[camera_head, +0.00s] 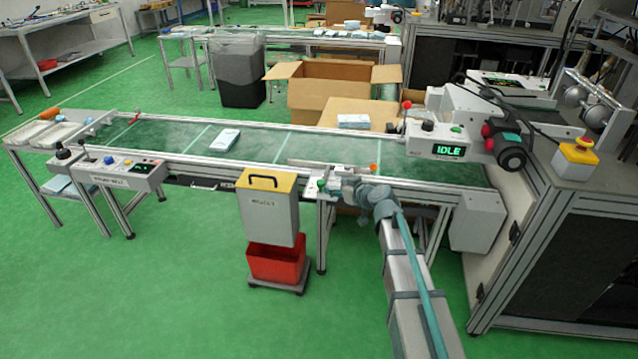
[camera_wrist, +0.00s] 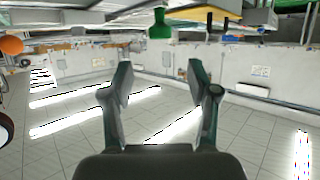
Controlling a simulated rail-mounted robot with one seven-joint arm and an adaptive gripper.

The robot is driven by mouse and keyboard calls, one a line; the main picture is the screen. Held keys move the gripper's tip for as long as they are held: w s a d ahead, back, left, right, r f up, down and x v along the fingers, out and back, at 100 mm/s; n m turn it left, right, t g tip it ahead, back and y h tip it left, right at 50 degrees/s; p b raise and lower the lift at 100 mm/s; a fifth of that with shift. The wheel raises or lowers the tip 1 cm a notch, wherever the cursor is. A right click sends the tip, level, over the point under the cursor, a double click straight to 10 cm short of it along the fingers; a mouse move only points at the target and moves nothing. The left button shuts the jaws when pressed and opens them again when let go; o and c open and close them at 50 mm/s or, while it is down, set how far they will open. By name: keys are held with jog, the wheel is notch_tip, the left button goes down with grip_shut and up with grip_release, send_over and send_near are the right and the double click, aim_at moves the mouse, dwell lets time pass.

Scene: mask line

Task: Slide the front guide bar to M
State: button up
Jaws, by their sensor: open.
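The front guide bar (camera_head: 330,166) is a thin metal rail along the near edge of the green conveyor belt (camera_head: 260,146). A green knob (camera_head: 322,185) stands at its bracket on the near frame, and an orange knob (camera_head: 373,168) is farther right. My gripper (camera_head: 346,188) is just right of the green knob, close to the frame; contact cannot be told. In the wrist view my gripper (camera_wrist: 160,85) has its two fingers apart with nothing between them. The green knob (camera_wrist: 160,26) shows beyond the fingertips, and the orange knob (camera_wrist: 11,45) at the left edge. No M mark is readable.
A machine head with an IDLE display (camera_head: 448,149) stands over the belt's right end. A mask pack (camera_head: 223,140) lies on the belt. A white bin (camera_head: 268,208) hangs in front above a red bin (camera_head: 276,262). A control box (camera_head: 128,172) is at left.

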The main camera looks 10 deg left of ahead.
aim_at(321, 182)
jog(key=x, duration=1)
jog(key=shift+w+a+f+p, duration=0.1)
jog(key=shift+f+p, duration=0.1)
jog(key=shift+p, duration=0.15)
grip_shut()
